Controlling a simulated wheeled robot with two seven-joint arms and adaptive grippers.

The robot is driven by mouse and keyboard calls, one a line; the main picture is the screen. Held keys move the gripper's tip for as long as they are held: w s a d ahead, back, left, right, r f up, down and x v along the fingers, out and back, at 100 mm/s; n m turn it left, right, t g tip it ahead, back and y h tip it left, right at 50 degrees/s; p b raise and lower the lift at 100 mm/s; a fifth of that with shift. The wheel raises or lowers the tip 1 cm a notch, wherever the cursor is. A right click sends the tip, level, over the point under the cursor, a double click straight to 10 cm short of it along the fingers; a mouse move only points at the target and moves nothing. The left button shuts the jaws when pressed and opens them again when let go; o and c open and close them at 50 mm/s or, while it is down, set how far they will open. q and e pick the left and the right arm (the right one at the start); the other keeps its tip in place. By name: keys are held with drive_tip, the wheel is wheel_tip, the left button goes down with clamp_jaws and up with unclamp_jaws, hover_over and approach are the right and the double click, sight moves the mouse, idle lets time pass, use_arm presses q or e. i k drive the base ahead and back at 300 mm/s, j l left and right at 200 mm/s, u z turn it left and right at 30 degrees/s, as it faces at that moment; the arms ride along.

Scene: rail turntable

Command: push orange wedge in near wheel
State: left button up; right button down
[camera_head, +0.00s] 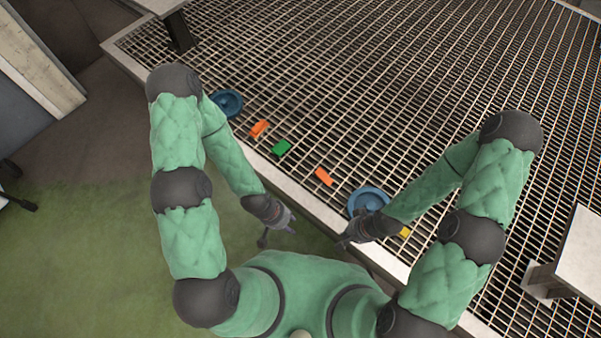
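One orange wedge (324,176) lies on the grating, left of and a little beyond the nearer blue wheel (368,195). A second orange wedge (259,128) lies farther left, near the far blue wheel (227,102). Both orange wedges are apart from the wheels. My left gripper (288,219) is over the platform's front edge, below the orange wedges in the picture and touching none of them. My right gripper (347,241) is just in front of the nearer wheel, and its arm hides part of that wheel's lower side. The fingers are too small to read.
A green block (282,147) lies between the orange wedges. A yellow block (405,231) shows beside my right forearm. The pale platform rim (300,197) runs along the grating's front. Grey stands are at top left (180,32) and right (540,282). The grating beyond is clear.

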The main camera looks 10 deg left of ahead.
sight(321, 174)
drive_tip(key=i+j+z, duration=0.1)
drive_tip(key=j+z, duration=0.2)
drive_tip(key=z, duration=0.2)
drive_tip(key=i+j+z, duration=0.1)
drive_tip(key=j+z, duration=0.55)
drive_tip(key=z, duration=0.3)
